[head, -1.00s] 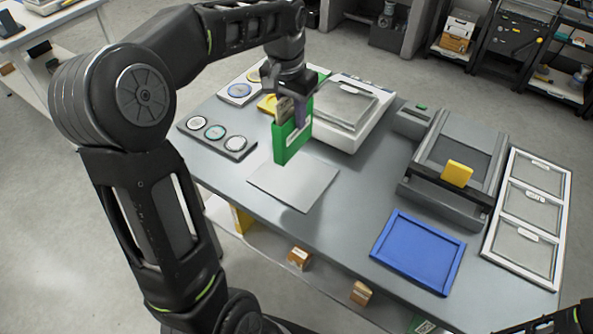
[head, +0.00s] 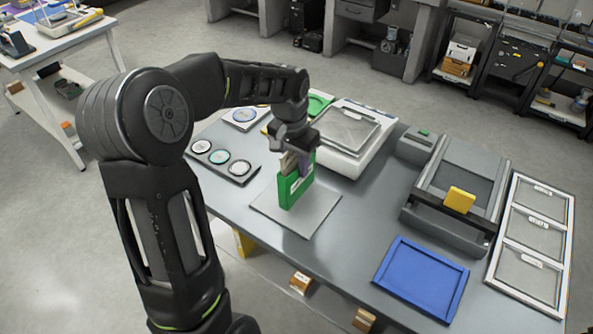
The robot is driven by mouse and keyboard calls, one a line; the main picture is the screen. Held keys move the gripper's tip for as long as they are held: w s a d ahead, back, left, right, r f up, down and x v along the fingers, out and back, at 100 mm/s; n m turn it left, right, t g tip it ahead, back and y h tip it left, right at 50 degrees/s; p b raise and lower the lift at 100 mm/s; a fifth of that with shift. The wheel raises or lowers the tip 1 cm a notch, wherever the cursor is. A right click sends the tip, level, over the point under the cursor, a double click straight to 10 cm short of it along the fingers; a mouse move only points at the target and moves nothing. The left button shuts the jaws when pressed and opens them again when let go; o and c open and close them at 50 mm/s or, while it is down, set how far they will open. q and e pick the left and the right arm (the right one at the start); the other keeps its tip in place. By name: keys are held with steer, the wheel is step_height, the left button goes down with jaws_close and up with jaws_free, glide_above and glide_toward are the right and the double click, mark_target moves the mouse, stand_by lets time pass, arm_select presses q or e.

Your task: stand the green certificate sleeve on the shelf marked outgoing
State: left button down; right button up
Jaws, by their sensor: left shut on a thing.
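The green certificate sleeve (head: 290,192) is upright in my left gripper (head: 297,160), which is shut on its upper edge. It is over the light grey mat (head: 318,216) on the table; I cannot tell whether its lower edge touches the mat. A pale label shows on its face. My right gripper is not in view. I cannot make out a shelf marked outgoing; a lower shelf under the table is only partly visible.
The grey table (head: 353,262) also holds a blue tray (head: 421,279), a white three-part frame (head: 497,278), a grey machine with a yellow block (head: 459,199), a white scale (head: 352,163) and a dish holder (head: 245,177). Shelving racks (head: 473,25) stand at the back right.

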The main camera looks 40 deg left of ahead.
arm_select(q)
steer(key=shift+f, duration=1.25)
steer(key=c, duration=1.1)
jaws_free()
steer(key=shift+f, duration=0.15)
steer(key=r, duration=0.4)
steer(key=s+r, duration=0.1)
steer(key=r, duration=0.7)
steer(key=shift+s+r+b, duration=0.15)
steer(key=shift+s+b, duration=0.1)
steer(key=shift+b, duration=0.1)
